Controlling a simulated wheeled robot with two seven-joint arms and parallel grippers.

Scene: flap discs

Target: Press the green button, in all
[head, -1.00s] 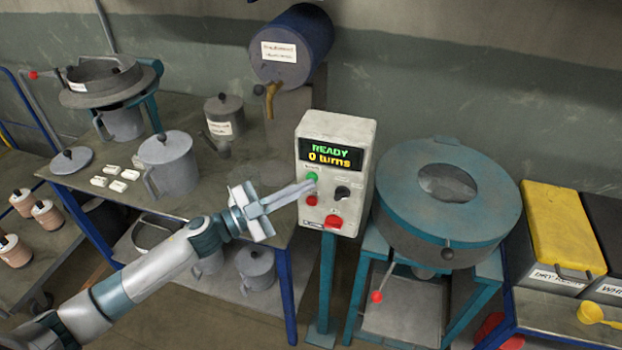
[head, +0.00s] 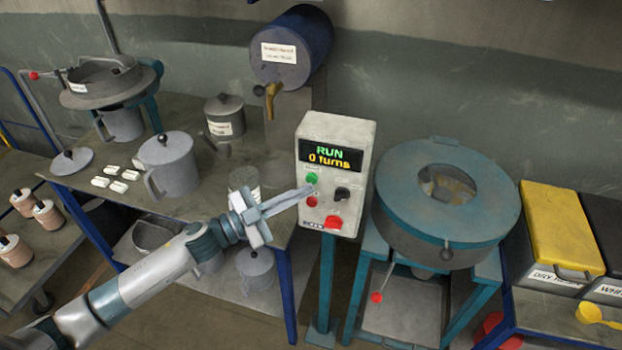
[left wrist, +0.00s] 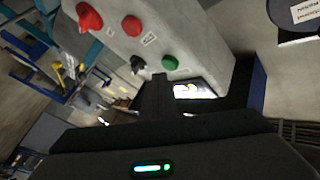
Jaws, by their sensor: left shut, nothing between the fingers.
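The green button (head: 312,178) is on the front of a pale control box (head: 365,150), under a display (head: 324,154) that reads "RUN" and "0 turns". A small red button (head: 311,201), a black knob (head: 342,193) and a larger red button (head: 333,222) are below it. My left gripper (head: 312,188) is shut and empty, its tips just below the green button in the head view. Whether they touch the box cannot be told. The left wrist view also shows the green button (left wrist: 169,62), beside the dark fingers (left wrist: 158,80). My right gripper is not in view.
A round teal mixer drum (head: 400,205) stands right of the box, with material visible through its lid opening. A table with pots (head: 168,165) is at the left. A yellow-lidded bin (head: 562,230) is at the right, and a blue barrel (head: 295,45) is behind.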

